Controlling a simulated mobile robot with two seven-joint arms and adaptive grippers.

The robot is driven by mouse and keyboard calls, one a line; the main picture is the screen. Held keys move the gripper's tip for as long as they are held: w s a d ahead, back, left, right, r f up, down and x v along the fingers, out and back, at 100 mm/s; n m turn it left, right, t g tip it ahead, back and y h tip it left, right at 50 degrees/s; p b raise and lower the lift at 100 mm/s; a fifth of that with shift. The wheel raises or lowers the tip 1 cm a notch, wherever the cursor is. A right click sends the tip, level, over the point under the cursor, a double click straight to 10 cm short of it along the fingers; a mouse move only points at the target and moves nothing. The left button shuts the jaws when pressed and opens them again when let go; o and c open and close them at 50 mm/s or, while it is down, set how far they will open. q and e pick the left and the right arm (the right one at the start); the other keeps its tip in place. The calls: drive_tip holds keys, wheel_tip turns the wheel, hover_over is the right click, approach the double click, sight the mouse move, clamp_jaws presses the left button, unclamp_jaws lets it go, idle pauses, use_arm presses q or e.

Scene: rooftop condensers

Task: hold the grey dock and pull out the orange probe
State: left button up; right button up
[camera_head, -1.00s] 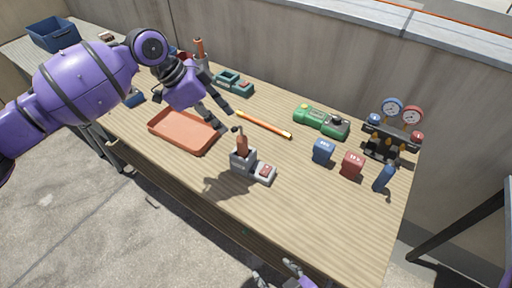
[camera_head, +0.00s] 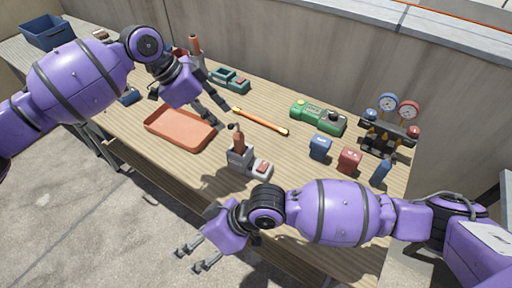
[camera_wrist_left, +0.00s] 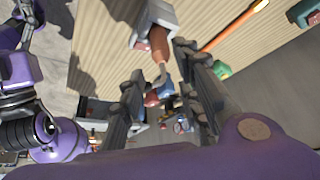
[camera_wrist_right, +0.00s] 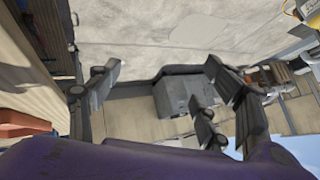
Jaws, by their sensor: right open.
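The grey dock (camera_head: 238,159) stands on the wooden table near its front edge, with the orange probe (camera_head: 239,142) upright in it. My left gripper (camera_head: 217,112) is open and empty, above and behind the probe, to its left. In the left wrist view the probe (camera_wrist_left: 158,42) and the dock (camera_wrist_left: 157,14) show beyond the open fingers, apart from them. My right gripper (camera_head: 189,260) is open and empty, out in front of the table edge, lower left of the dock. The right wrist view shows no dock or probe.
An orange tray (camera_head: 180,130) lies left of the dock, an orange-yellow rod (camera_head: 262,122) behind it. A green device (camera_head: 318,117), a blue block (camera_head: 320,147), a red block (camera_head: 349,160) and a gauge manifold (camera_head: 388,132) stand to the right. Another orange-handled item (camera_head: 195,46) stands at the back.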

drive_tip(key=w+d+r+m+h, duration=0.1)
drive_tip(key=w+d+r+h, duration=0.1)
drive_tip(key=w+d+h, duration=0.35)
wheel_tip(320, 180, up, 3)
drive_tip(key=t, duration=0.2)
hover_over(249, 157)
drive_tip(key=s+d, duration=0.2)
drive_tip(key=shift+w+a+n+y, duration=0.1)
drive_tip(key=shift+w+n+y, duration=0.15)
drive_tip(key=shift+n, duration=0.15)
drive_tip(key=shift+w+t, duration=0.25)
drive_tip(key=shift+t, duration=0.05)
drive_tip(key=shift+w+f, duration=0.15)
drive_tip(key=shift+f, duration=0.2)
drive_tip(key=x, duration=0.6)
drive_tip(key=shift+a+f, duration=0.2)
drive_tip(key=shift+f, duration=0.1)
drive_tip(key=c, duration=1.5)
drive_tip(key=shift+o, duration=0.2)
